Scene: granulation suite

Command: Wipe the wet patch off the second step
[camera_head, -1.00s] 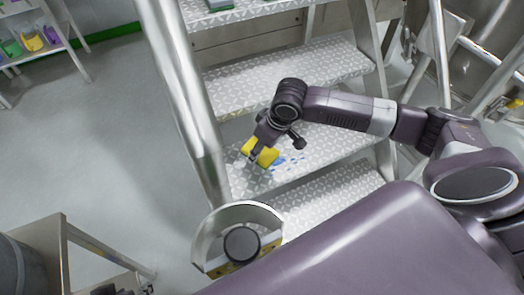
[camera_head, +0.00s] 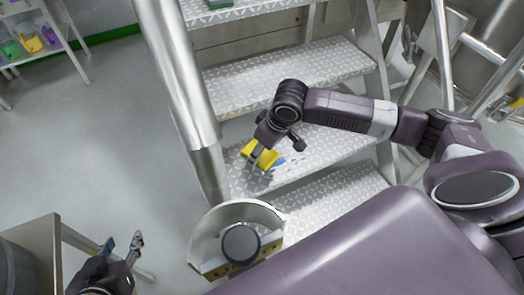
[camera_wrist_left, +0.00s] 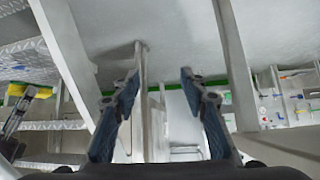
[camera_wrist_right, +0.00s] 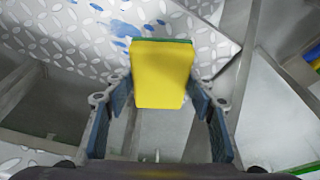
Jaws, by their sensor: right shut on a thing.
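A yellow sponge (camera_head: 262,154) with a green face is in my right gripper (camera_head: 258,160). It also shows in the right wrist view (camera_wrist_right: 162,78), between the two fingers. The blue wet patch (camera_head: 290,162) lies in small separate blotches on the second step (camera_head: 335,146), just right of the sponge. In the right wrist view the patch (camera_wrist_right: 122,28) shows beyond the sponge; part of it may be hidden. I cannot tell whether the sponge touches the step. My left gripper (camera_head: 122,246) is open and empty at the lower left, away from the stairs.
A thick metal rail (camera_head: 180,90) runs along the stairs' left side. A table (camera_head: 55,235) is at the lower left, near my left gripper. A shelf with coloured containers (camera_head: 50,50) stands behind.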

